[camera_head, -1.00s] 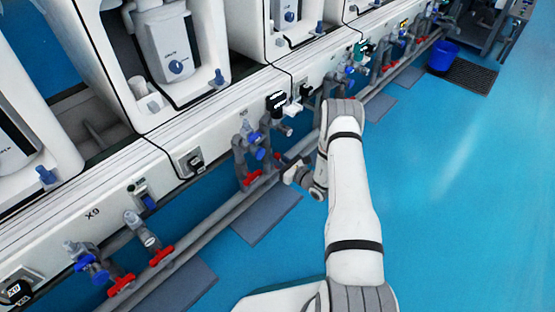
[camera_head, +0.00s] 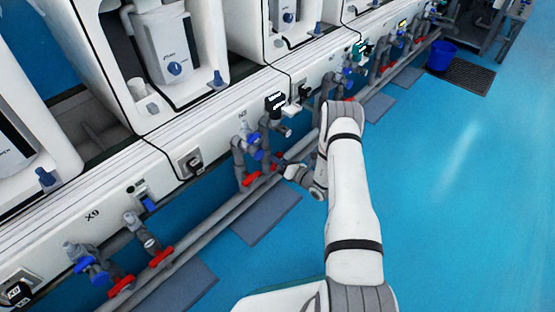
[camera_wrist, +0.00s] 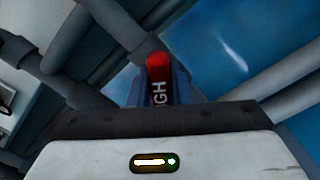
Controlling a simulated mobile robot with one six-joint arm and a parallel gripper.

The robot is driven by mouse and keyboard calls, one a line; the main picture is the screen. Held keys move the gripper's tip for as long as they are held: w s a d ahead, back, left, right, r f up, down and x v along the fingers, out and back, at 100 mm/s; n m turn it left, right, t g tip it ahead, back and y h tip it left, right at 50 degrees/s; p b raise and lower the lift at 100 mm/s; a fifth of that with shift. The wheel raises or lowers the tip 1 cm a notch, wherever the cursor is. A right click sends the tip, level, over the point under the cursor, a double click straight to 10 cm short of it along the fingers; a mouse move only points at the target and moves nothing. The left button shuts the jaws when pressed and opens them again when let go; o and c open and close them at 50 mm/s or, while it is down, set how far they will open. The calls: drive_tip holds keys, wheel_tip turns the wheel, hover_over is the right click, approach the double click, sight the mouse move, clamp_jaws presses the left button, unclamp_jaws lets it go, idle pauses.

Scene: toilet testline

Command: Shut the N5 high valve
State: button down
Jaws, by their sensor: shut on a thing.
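The valve handle is red with a black grip band that shows the letters "GH" (camera_wrist: 158,66). In the wrist view it sits between the two blue-grey fingers of my gripper (camera_wrist: 158,88), which is shut on it. In the head view my gripper (camera_head: 281,166) is at the low pipes below a panel label that looks like N5 (camera_head: 242,113). Another red handle (camera_head: 251,179) of the same pipe pair is just left of my gripper. The held handle is mostly hidden there by the gripper and arm.
Grey pipes (camera_head: 215,222) run along the white bench front. Blue-capped fittings (camera_head: 252,139) stand just above the red handles. Further red handles (camera_head: 161,256) sit at lower left under X9. The blue floor (camera_head: 460,190) at right is open.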

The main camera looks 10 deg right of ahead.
drive_tip(key=m, duration=0.5)
drive_tip(key=shift+w+d+f+m, duration=0.1)
drive_tip(key=shift+d+f+m, duration=0.05)
drive_tip(key=shift+f+m, duration=0.15)
drive_tip(key=m, duration=0.4)
drive_tip(key=shift+w+f+m, duration=0.1)
drive_tip(key=shift+f+m, duration=0.05)
drive_tip(key=shift+m, duration=0.25)
drive_tip(key=c, duration=1.3)
unclamp_jaws()
